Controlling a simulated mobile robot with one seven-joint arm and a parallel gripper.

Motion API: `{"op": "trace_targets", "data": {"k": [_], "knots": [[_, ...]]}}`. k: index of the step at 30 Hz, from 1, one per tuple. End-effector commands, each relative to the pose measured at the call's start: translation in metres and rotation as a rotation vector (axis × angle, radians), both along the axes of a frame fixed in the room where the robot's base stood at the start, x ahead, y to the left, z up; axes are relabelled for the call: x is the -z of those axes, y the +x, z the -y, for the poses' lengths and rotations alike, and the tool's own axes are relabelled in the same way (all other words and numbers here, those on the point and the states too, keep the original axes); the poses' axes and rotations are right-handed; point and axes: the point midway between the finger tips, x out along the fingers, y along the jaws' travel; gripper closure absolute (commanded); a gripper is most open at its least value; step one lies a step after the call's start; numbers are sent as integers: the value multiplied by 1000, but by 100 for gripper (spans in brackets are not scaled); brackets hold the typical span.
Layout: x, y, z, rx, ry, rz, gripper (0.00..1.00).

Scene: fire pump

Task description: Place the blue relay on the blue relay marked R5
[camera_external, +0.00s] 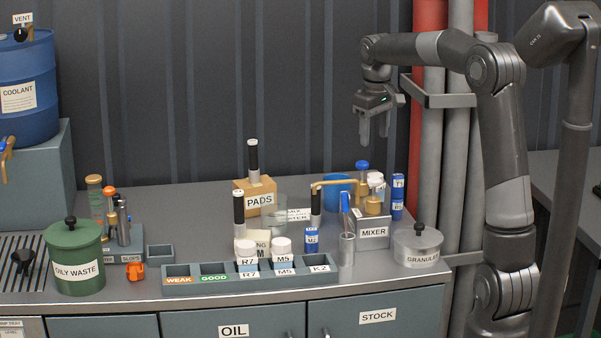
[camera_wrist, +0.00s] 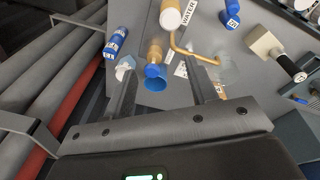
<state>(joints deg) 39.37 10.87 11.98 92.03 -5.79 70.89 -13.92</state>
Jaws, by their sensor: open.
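My gripper (camera_external: 377,128) is open and empty, raised above the back right of the bench with its fingers pointing down. In the wrist view its two fingers (camera_wrist: 162,68) stand well apart with nothing between them up close. One blue relay (camera_external: 397,197) stands upright right of the mixer box; a blue labelled body (camera_wrist: 115,42) shows left of the fingers in the wrist view. Another blue relay (camera_external: 311,240), its label perhaps M2, stands near the bench middle; a blue labelled piece (camera_wrist: 230,14) shows at the wrist view's top. I cannot read R5 on either.
A slotted tray (camera_external: 187,292) with white-topped jars runs along the front. Pipes (camera_external: 430,120) rise behind. An oily waste bin (camera_external: 78,258) stands left.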

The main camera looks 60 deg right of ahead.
Motion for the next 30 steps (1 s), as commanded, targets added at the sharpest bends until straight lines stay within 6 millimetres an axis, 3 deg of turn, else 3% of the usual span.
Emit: {"op": "trace_targets", "data": {"k": [1,6,15,24,30], "knots": [[-9,-7,-26,-21,-17,17,47],[-23,-37,-96,-65,-49,79,47],[-23,-111,-192,-137,-58,211,47],[8,-191,-253,-204,-5,345,47],[27,-220,-269,-228,32,395,47]]}}
